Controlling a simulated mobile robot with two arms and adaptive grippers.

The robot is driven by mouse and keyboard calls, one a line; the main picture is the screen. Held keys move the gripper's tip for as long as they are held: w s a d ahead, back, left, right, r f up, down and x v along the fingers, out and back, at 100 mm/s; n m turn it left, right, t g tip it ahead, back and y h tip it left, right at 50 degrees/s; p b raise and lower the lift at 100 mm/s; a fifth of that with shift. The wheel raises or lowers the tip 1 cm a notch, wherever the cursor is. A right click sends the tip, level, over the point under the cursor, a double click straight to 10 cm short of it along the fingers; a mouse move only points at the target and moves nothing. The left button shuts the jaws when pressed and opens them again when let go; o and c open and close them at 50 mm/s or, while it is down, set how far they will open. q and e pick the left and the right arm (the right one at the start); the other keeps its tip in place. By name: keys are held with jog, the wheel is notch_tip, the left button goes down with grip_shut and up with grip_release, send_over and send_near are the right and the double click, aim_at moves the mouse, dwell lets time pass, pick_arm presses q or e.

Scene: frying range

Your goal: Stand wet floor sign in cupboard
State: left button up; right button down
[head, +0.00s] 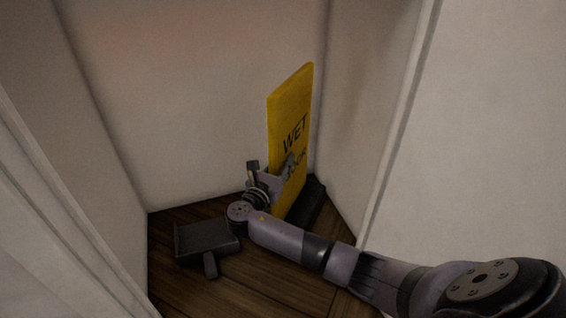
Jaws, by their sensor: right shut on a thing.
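The yellow wet floor sign (291,105) is upright inside the cupboard (200,110), near its back right corner. Black lettering shows on its face, and the word WET is readable. My right gripper (279,178) is shut on the sign at its lower left edge. The gripper and forearm hide part of the sign's lower end, so I cannot tell whether it touches the floor. My left gripper is not in view.
A dark dustpan-like object (205,239) with a short handle lies on the brown wooden cupboard floor, left of my right arm. A long dark object (312,206) lies beside the sign's foot by the right wall. Side walls bound the space closely.

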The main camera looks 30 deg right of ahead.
notch_tip(320, 180, down, 3)
jog(key=b, duration=0.2)
jog(key=shift+r+b, duration=0.15)
jog(key=shift+b, duration=0.15)
jog(key=c, duration=1.9)
grip_release()
jog(key=shift+f, duration=0.3)
jog(key=o, duration=0.5)
jog(key=shift+r, duration=0.1)
jog(key=shift+c, duration=0.2)
